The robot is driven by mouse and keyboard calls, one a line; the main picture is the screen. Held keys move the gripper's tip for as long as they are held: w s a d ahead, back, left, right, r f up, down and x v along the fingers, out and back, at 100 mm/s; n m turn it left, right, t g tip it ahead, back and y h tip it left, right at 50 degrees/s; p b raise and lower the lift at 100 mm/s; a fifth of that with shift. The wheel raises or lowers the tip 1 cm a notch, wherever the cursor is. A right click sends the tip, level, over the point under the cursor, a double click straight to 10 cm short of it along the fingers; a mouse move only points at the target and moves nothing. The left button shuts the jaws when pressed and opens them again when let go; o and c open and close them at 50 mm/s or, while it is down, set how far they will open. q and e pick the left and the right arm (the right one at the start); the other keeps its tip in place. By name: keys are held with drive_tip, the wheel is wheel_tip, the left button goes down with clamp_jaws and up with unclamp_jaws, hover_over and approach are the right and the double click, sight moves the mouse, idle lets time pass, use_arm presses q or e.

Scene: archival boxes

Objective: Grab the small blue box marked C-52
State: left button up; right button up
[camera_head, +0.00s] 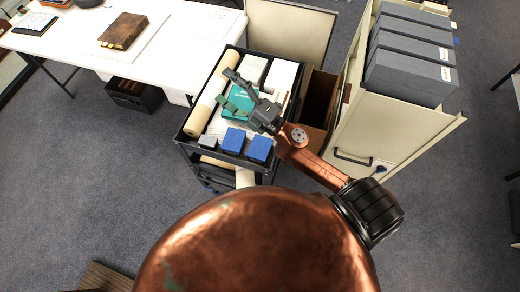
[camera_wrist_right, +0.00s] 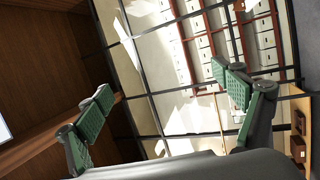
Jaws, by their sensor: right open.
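Two small blue boxes sit side by side at the near end of a black cart (camera_head: 183,139): a left blue box (camera_head: 233,141) and a right blue box (camera_head: 260,148). Any markings on them are too small to read, so I cannot tell which is C-52. My right gripper (camera_head: 232,90) is over the middle of the cart, beyond the blue boxes and apart from them. Its green-padded fingers are spread and empty, as the right wrist view (camera_wrist_right: 165,108) also shows. No blue box appears in the wrist view. My left gripper is not in view.
The cart also holds a tan roll (camera_head: 209,95), a teal item (camera_head: 240,103), white boxes (camera_head: 283,75) and a small grey box (camera_head: 207,141). A cabinet with grey boxes (camera_head: 412,72) stands at the right, a white table (camera_head: 180,35) at the back left. Carpet is clear left of the cart.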

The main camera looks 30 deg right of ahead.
drive_tip(key=s+a+f+n+g+y, duration=0.2)
drive_tip(key=a+n+g+y, duration=0.15)
drive_tip(key=a+n, duration=0.25)
drive_tip(key=s+a+f+n+g+y, duration=0.1)
drive_tip(key=s+a+n+g+y, duration=0.15)
drive_tip(key=a+n+g, duration=0.3)
drive_tip(key=n+g+h, duration=0.9)
drive_tip(key=n+h, duration=0.2)
drive_tip(key=h, duration=0.3)
hover_over(260, 147)
drive_tip(key=shift+m, duration=0.25)
drive_tip(key=f, duration=2.6)
drive_tip(key=shift+s+d+f, duration=0.2)
drive_tip(key=shift+s+f, duration=0.1)
drive_tip(key=shift+d+f, duration=0.25)
drive_tip(key=shift+f, duration=0.1)
drive_tip(key=f, duration=0.4)
drive_tip(key=a+f, duration=0.1)
drive_tip(key=f, duration=0.1)
drive_tip(key=shift+w+p, duration=0.15)
drive_tip(key=shift+p, duration=0.25)
drive_tip(key=shift+w+f, duration=0.1)
drive_tip(key=shift+f, duration=0.4)
